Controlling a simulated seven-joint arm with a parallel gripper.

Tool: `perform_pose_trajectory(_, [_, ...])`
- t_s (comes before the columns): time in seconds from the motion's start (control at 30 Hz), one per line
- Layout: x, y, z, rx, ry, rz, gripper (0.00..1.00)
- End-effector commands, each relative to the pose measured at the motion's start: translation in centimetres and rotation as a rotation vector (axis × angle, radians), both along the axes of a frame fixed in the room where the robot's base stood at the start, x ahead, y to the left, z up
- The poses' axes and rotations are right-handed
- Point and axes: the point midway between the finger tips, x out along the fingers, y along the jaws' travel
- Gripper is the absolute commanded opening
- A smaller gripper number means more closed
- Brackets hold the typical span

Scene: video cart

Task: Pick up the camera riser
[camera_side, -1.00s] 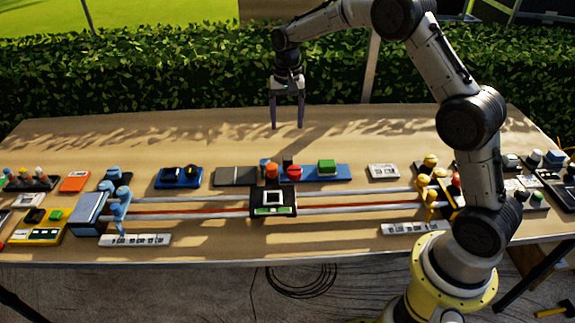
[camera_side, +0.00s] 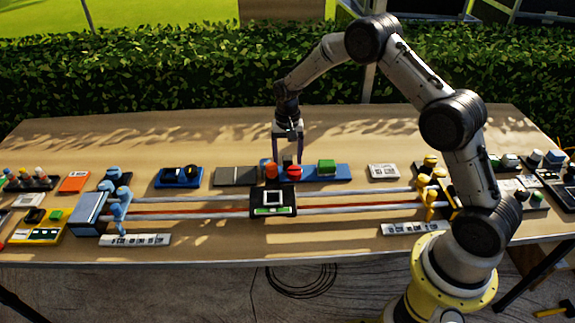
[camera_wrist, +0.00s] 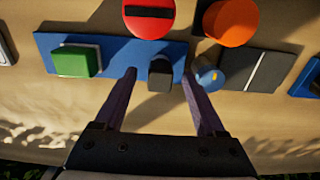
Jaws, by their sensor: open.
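My gripper (camera_side: 286,162) points down at the back of the table, with its two fingers apart. In the wrist view, a small dark block (camera_wrist: 160,77) stands on the blue tray (camera_wrist: 110,50), between the open fingers with gaps on both sides. No label names the camera riser; I cannot tell for sure that this block is it. A green block (camera_wrist: 76,61) sits on the same tray. A red knob (camera_wrist: 150,14), an orange round piece (camera_wrist: 231,22) and a blue round piece (camera_wrist: 208,77) are close by. Contact with the fingers cannot be seen.
A black carriage with a white square (camera_side: 272,199) sits on the rails in front. A grey plate (camera_side: 234,176) and a blue two-knob unit (camera_side: 179,177) lie to the left, a white plate (camera_side: 383,171) to the right. The table behind the gripper is clear.

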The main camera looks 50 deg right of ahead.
Motion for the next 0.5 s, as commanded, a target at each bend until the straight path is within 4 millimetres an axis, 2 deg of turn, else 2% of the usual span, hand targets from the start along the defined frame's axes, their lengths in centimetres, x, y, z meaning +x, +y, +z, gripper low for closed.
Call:
perform_pose_trajectory(0.13, [0.01,0.01,-1.2,0.0,0.0,0.0,0.73])
perform_pose_trajectory(0.37, [0.03,-0.01,-1.28,0.0,-0.001,0.0,0.73])
perform_pose_trajectory(0.5, [0.03,-0.01,-1.26,0.0,-0.001,0.0,0.49])
